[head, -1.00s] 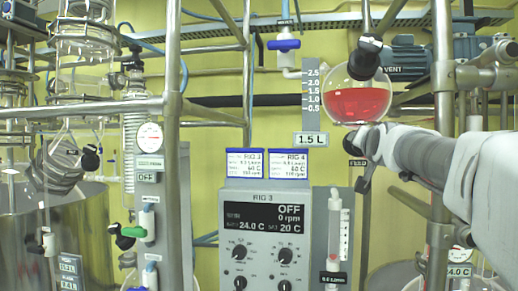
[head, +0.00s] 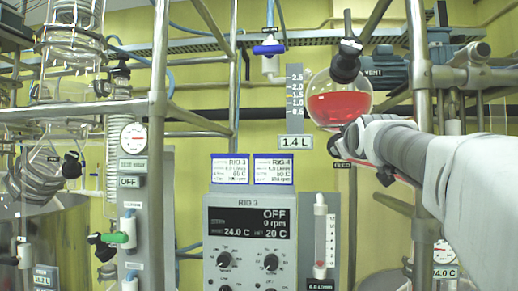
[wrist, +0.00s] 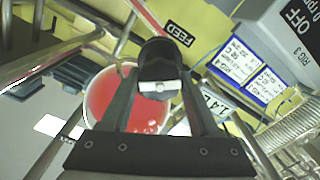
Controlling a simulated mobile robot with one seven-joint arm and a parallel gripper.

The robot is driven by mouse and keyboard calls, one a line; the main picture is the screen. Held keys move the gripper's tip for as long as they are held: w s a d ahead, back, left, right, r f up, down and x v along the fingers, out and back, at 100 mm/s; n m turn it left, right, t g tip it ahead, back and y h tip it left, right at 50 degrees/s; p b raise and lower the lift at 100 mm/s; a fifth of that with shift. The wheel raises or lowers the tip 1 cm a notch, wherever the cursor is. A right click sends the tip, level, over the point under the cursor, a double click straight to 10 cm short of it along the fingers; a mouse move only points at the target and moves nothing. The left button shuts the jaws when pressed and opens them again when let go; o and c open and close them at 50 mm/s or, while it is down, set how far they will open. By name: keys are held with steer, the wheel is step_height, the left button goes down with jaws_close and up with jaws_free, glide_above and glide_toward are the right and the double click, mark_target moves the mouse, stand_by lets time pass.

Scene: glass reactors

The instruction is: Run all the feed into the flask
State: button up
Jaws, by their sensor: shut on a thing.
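The round glass feed vessel (head: 338,103) holds red liquid in its lower part, beside a level scale (head: 294,95). The display below the scale (head: 297,142) reads 1.4 L. My gripper (head: 352,138) is just below the vessel, by the FEED label (head: 343,165). In the wrist view my gripper (wrist: 158,90) is shut on a black valve handle (wrist: 165,55) with a pale end, near the FEED label (wrist: 178,33). The red liquid (wrist: 125,100) shows behind the fingers. A thin red line (wrist: 145,14) shows past the handle. The receiving flask is not clearly visible.
The RIG 3 control box (head: 250,240) reads OFF, 0 rpm and 24.0 C. A small flow tube (head: 320,240) stands right of it. Metal frame posts (head: 158,150) and another glass rig (head: 70,60) stand at the left. A VENT label (head: 372,72) is by the vessel.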

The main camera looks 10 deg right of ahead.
steer(key=n, duration=0.5)
steer(key=shift+r+n+p, duration=0.1)
steer(key=shift+n+p, duration=0.2)
steer(key=shift+p, duration=0.1)
steer(key=n+p, duration=0.3)
steer(key=n, duration=0.3)
steer(key=n+p, duration=0.2)
steer(key=n, duration=0.3)
steer(key=shift+n, duration=0.4)
steer(key=n, duration=0.5)
steer(key=shift+p, duration=0.4)
steer(key=o, duration=1.4)
steer(key=shift+f, duration=0.2)
